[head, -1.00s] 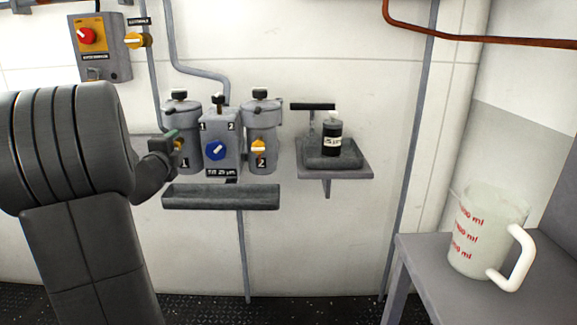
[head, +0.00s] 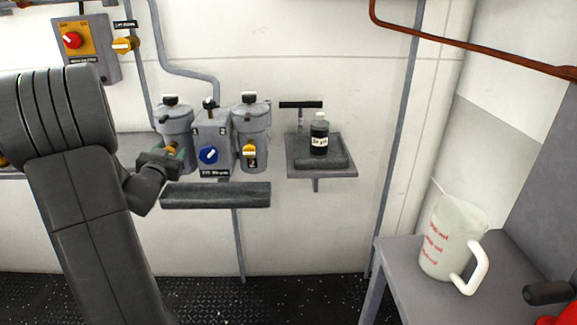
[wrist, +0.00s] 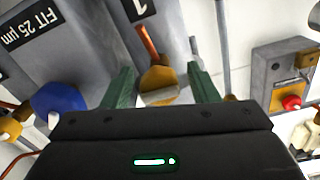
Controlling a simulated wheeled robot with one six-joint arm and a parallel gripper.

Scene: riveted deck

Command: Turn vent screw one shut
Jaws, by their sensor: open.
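Filter canister 1 (head: 173,125) is a grey cylinder on the wall with a black knob (head: 170,100) on top. In the wrist view its wall (wrist: 160,28) appears upside down with the "1" label. A yellow-orange fitting with a grey, slotted-looking face (wrist: 160,88) sits low on it, between my green fingers. I cannot tell from labels which part is vent screw one. My gripper (head: 172,152) is at the canister's lower front; it also shows in the wrist view (wrist: 162,82), open, with gaps visible beside the fitting. In the head view my gripper mostly hides this fitting.
Beside it are a grey block with a blue knob (head: 208,155) and canister 2 (head: 250,122) with a yellow fitting. A dark trough (head: 215,196) lies below. A shelf (head: 322,171) holds a small bottle (head: 319,137). A measuring jug (head: 450,240) stands on the right bench.

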